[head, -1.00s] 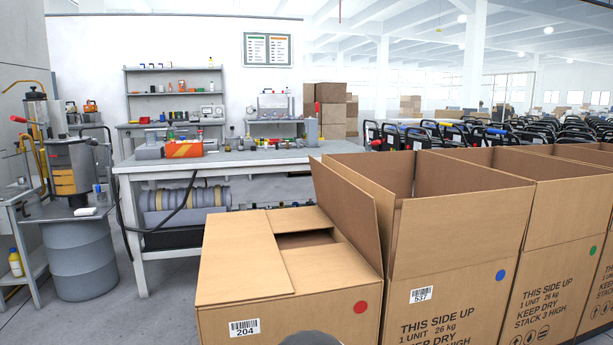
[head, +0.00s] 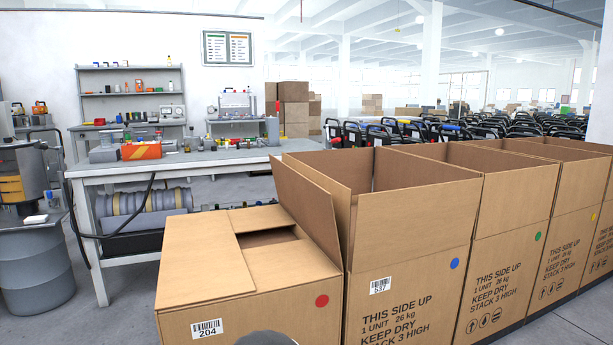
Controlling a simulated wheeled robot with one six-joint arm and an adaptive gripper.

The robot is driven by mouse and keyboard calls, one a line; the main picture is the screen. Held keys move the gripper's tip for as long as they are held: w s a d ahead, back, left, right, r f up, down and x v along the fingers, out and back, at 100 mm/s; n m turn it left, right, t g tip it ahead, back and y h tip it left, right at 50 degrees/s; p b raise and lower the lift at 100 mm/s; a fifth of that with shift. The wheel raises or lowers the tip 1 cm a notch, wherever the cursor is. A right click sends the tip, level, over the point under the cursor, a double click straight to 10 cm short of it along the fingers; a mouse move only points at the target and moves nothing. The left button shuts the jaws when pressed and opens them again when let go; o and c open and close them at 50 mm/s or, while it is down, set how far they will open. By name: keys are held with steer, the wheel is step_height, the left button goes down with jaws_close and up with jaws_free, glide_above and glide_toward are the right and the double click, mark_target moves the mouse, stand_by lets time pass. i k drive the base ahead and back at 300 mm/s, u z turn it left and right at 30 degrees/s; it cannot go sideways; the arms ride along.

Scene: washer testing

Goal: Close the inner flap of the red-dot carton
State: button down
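The red-dot carton (head: 240,312) stands at the lower middle of the head view, with a red dot and a label reading 204 on its front. Its wide left flap (head: 198,255) lies folded over the top. A far flap (head: 264,217) and a near flap (head: 285,265) also lie about flat. A gap (head: 266,238) between them shows the dark brown inside. Its right flap (head: 308,215) stands up, leaning next to the neighbouring carton. My gripper is not in view. A grey rounded part, probably of my arm, shows at the bottom edge.
A blue-dot carton (head: 408,275) with upright flaps stands close on the right. A green-dot carton (head: 510,245) and more open cartons continue the row. A workbench (head: 180,165) stands behind, and a grey drum (head: 35,265) at the left. Floor is clear at the lower right.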

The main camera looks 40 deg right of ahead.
mark_target(310, 206)
steer(key=k, duration=1.25)
steer(key=z, duration=0.65)
steer(key=i, duration=0.5)
steer(key=z, duration=0.95)
steer(key=i, duration=0.65)
steer(key=u, duration=0.55)
steer(key=i, duration=0.85)
steer(key=u, duration=1)
